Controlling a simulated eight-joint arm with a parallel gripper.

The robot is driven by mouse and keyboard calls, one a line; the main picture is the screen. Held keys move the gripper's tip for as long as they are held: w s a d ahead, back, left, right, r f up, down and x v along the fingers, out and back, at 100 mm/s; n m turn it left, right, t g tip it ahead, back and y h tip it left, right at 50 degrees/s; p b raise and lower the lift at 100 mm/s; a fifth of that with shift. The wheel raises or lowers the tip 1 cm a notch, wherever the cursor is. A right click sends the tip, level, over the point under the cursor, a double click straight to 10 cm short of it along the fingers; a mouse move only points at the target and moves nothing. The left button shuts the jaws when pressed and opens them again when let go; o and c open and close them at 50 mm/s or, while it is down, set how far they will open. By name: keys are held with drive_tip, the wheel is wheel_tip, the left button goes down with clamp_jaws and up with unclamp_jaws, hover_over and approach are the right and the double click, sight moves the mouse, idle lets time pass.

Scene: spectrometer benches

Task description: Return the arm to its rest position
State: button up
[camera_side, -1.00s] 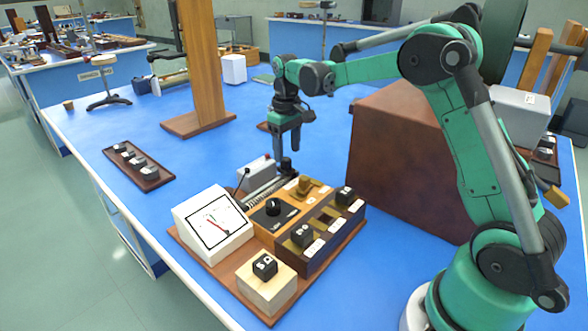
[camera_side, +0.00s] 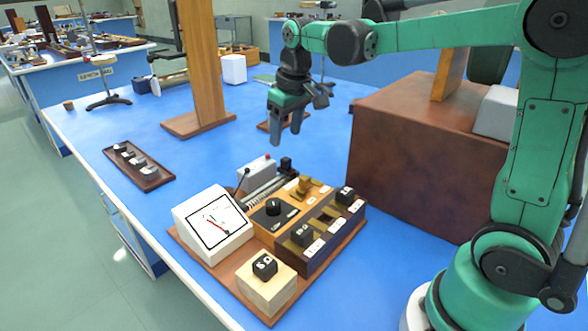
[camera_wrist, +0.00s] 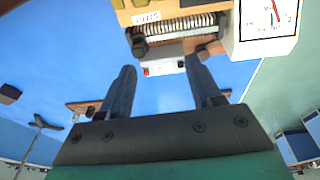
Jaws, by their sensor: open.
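My green arm reaches in from the right in the side view. My gripper (camera_side: 287,130) hangs in the air behind the spectrometer board, its fingers pointing down. It is open and empty. In the wrist view the two dark fingers of my gripper (camera_wrist: 160,75) stand well apart with nothing between them. The board (camera_side: 222,287) carries a white meter (camera_side: 212,223) with a red needle, a box with a black knob (camera_side: 273,207), a dark slotted block (camera_side: 318,240) with black cubes, and a pale wooden block (camera_side: 267,290) with a black cube on top.
A large brown box (camera_side: 405,160) stands right of the board. A wooden post (camera_side: 208,65) on a base stands behind it. A dark tray (camera_side: 150,179) with several small cubes lies at the left. Blue tabletop (camera_side: 200,160) is clear between the tray and the board.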

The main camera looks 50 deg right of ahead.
drive_tip(key=s+a+f+t, duration=0.2)
drive_tip(key=s+a+t, duration=0.2)
drive_tip(key=s, duration=0.6)
drive_tip(key=a, duration=0.2)
drive_tip(key=shift+s+a+f+t, duration=0.25)
drive_tip(key=shift+a+f+t, duration=0.1)
drive_tip(key=shift+t, duration=0.05)
